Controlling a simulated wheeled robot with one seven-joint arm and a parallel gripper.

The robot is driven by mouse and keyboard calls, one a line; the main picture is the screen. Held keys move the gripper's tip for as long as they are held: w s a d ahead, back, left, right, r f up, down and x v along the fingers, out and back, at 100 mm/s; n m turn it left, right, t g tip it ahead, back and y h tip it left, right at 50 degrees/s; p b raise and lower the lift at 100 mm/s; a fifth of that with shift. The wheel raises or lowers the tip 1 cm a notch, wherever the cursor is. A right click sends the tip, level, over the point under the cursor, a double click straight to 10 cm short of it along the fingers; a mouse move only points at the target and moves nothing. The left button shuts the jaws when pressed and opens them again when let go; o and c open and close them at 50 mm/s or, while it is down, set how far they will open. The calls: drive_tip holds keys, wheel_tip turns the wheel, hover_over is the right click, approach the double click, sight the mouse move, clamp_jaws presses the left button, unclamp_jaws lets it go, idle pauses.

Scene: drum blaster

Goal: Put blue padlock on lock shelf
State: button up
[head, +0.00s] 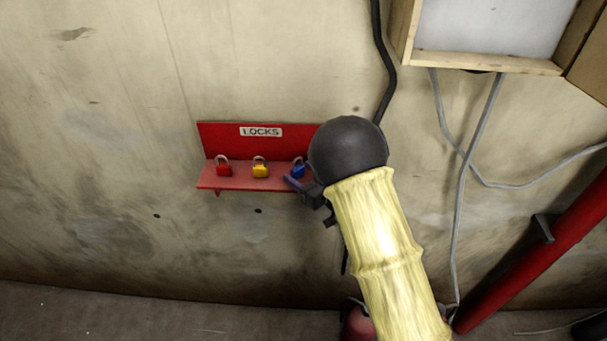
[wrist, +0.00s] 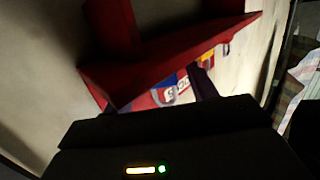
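The red lock shelf (head: 236,182) is on the wall with a "LOCKS" label on its back plate. The blue padlock (head: 298,168) is at the shelf's right end, upright with its shackle up, and seems to rest on it. My gripper (head: 294,184) is at the shelf's front edge, just below and in front of the blue padlock. In the wrist view the blue padlock (wrist: 168,81) shows beside a dark finger of my gripper (wrist: 204,82). Whether the finger touches it is unclear. The other finger is not clear, and my arm covers the shelf's right end.
A red padlock (head: 224,170) and a yellow padlock (head: 260,170) stand on the shelf to the left. A black cable (head: 385,60) runs down the wall behind my arm. A wood-framed box (head: 485,62) is at upper right, and a red pipe (head: 540,255) at lower right.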

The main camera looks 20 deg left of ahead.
drive_tip(key=shift+r, duration=0.1)
drive_tip(key=shift+d, duration=0.25)
drive_tip(key=b+v, duration=0.4)
drive_tip(key=v, duration=0.7)
drive_tip(key=shift+s+d, duration=0.2)
drive_tip(key=shift+s, duration=0.05)
drive_tip(key=shift+w, duration=0.15)
